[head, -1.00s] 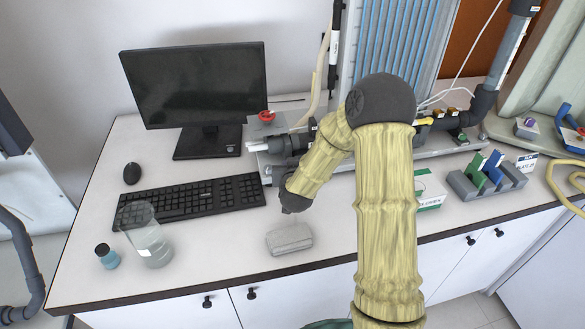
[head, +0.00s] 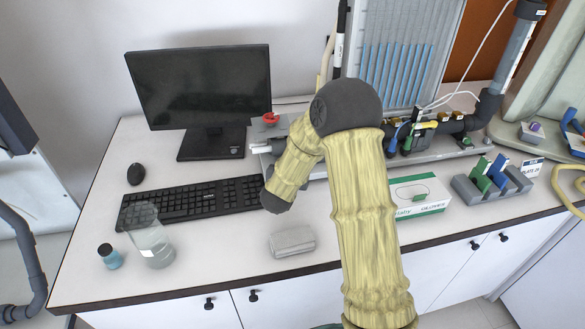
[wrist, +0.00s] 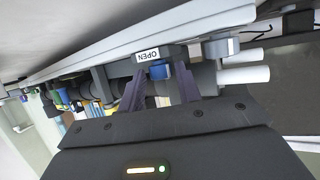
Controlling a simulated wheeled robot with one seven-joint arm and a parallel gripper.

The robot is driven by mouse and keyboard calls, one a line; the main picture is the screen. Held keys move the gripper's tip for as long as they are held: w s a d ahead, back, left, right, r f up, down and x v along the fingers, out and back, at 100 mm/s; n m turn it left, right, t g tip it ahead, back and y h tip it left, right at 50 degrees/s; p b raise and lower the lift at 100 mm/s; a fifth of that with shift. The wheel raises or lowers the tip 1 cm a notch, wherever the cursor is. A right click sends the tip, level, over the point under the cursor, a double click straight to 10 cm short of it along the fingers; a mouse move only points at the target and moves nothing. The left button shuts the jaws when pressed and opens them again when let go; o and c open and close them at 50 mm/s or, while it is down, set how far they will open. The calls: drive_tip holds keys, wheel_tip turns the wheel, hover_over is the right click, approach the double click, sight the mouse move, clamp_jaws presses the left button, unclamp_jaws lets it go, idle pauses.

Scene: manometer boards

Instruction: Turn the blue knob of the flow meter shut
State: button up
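The blue knob (wrist: 161,72) shows in the wrist view on the dark fittings of the board, just beside a white label reading OPEN (wrist: 147,55). My gripper (wrist: 160,86) is open, with its two dark fingers apart, one on each side of the knob in the picture. I cannot tell whether either finger touches it. In the head view my arm covers my fingers and the knob. The board (head: 408,65) with its blue tubes stands at the back of the bench there, partly behind my arm.
Pale pipe stubs (wrist: 245,75) stick out close to the right of my fingers. A red knob (head: 270,118), monitor (head: 205,85), keyboard (head: 190,202), beaker (head: 150,243), grey block (head: 292,242), glove box (head: 420,196) and coloured plates' holder (head: 468,187) share the bench.

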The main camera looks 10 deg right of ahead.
drive_tip(key=shift+o, duration=0.9)
drive_tip(key=shift+a, duration=0.1)
drive_tip(key=shift+s, duration=0.1)
drive_tip(key=b+v, duration=0.1)
drive_tip(key=v, duration=1.6)
drive_tip(key=shift+b, duration=0.3)
drive_tip(key=shift+r, duration=0.2)
